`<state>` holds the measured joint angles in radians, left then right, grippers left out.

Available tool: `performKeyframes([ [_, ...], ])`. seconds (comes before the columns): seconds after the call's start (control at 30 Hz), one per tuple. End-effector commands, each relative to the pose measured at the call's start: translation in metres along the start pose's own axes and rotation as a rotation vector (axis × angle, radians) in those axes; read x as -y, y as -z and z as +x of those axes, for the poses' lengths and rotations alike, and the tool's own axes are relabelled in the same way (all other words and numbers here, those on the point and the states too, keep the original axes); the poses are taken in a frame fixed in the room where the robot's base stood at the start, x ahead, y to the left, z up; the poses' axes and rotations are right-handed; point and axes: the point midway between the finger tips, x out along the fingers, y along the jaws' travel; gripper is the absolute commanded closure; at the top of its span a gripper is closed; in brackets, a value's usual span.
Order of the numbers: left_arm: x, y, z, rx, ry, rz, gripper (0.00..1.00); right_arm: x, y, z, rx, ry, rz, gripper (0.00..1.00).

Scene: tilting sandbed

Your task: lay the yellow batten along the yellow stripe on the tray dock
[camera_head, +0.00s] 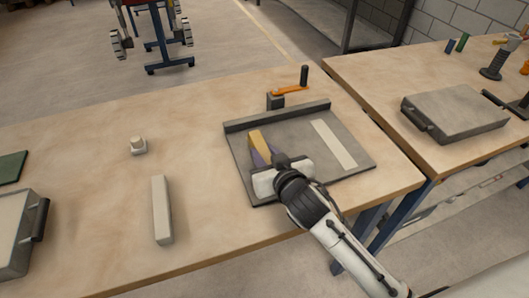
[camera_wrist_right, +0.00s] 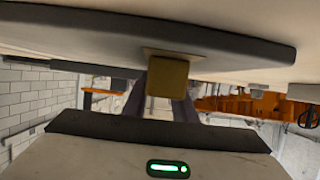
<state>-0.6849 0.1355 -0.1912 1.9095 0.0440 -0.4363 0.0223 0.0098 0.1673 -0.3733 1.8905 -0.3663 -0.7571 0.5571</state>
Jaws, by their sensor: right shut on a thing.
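The yellow batten (camera_head: 260,142) is over the left part of the grey tray dock (camera_head: 300,128) in the head view, its long side running away from me. My right gripper (camera_head: 262,156) is shut on its near part, reaching in from the front right. The right wrist view shows the batten's yellow end (camera_wrist_right: 168,76) between the gripper's two fingers (camera_wrist_right: 171,98). I cannot tell whether the batten touches the dock. A pale stripe (camera_head: 334,144) lies bare on the dock's right side. No yellow stripe is clearly visible. My left gripper is out of view.
A dark raised rim (camera_head: 278,117) runs along the dock's back, with an orange crank (camera_head: 290,91) behind it. A grey case (camera_head: 455,112) lies on the right table.

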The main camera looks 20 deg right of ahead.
Motion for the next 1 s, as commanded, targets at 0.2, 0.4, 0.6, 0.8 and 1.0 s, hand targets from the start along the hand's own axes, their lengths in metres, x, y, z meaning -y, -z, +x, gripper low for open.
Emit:
performKeyframes([
  [0.2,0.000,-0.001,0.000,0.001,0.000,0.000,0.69,0.000,0.000,0.000,0.000,0.000,0.000,0.57],
  [0.4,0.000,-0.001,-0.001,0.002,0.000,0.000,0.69,0.000,0.001,0.000,0.000,0.000,0.000,0.57],
  [0.6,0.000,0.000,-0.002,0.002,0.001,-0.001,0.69,0.001,0.003,-0.018,0.000,0.001,0.002,0.57],
  [0.8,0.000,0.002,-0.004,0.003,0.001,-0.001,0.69,0.000,0.002,-0.061,0.002,0.001,0.002,0.57],
  [1.0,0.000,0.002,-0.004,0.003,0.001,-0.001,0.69,0.000,0.002,-0.100,0.002,0.000,0.001,0.57],
])
